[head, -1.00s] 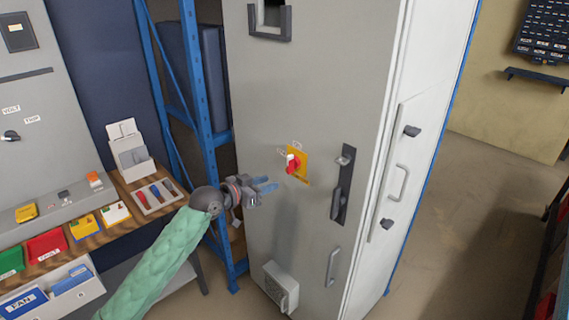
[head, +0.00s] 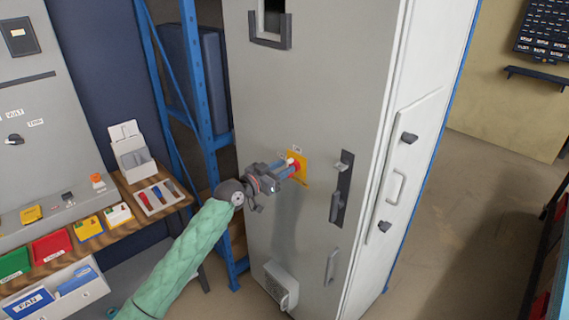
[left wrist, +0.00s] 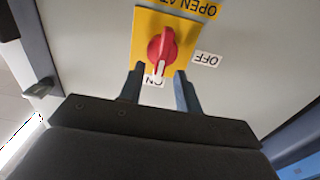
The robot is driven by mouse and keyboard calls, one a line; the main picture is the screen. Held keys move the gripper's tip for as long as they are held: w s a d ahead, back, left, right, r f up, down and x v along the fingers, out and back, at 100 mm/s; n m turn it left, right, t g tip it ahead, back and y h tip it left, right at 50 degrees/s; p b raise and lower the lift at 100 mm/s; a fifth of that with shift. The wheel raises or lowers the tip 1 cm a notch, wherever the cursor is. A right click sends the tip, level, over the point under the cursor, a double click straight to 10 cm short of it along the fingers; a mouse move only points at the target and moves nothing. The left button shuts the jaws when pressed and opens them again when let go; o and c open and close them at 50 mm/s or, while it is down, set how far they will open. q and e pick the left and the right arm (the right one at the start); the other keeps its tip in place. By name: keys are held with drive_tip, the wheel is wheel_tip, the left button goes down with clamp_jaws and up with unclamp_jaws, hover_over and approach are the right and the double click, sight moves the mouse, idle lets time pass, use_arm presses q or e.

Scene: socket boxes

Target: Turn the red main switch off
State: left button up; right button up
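The red main switch (left wrist: 162,48) sits on a yellow plate (left wrist: 140,38) on the grey cabinet door. In the left wrist view its white-tipped handle points at the ON label (left wrist: 153,80); the OFF label (left wrist: 207,59) is to the right. In the head view the red switch (head: 296,166) is partly hidden by my left gripper (head: 285,168). The left gripper's two blue fingers also show in the left wrist view (left wrist: 159,88), apart, on either side of the handle's white tip. I see a gap between fingers and handle. My right gripper is not in view.
The grey cabinet (head: 330,60) has a black door handle (head: 341,190) right of the switch and a vent box (head: 281,285) low down. A blue shelf frame (head: 205,110) stands left. A wooden bench (head: 130,228) with coloured bins is at the left.

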use_arm(q)
drive_tip(key=shift+w+d, duration=0.35)
drive_tip(key=shift+d, duration=0.05)
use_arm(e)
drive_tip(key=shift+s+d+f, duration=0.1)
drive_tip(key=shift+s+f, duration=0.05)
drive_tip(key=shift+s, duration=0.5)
use_arm(q)
clamp_jaws()
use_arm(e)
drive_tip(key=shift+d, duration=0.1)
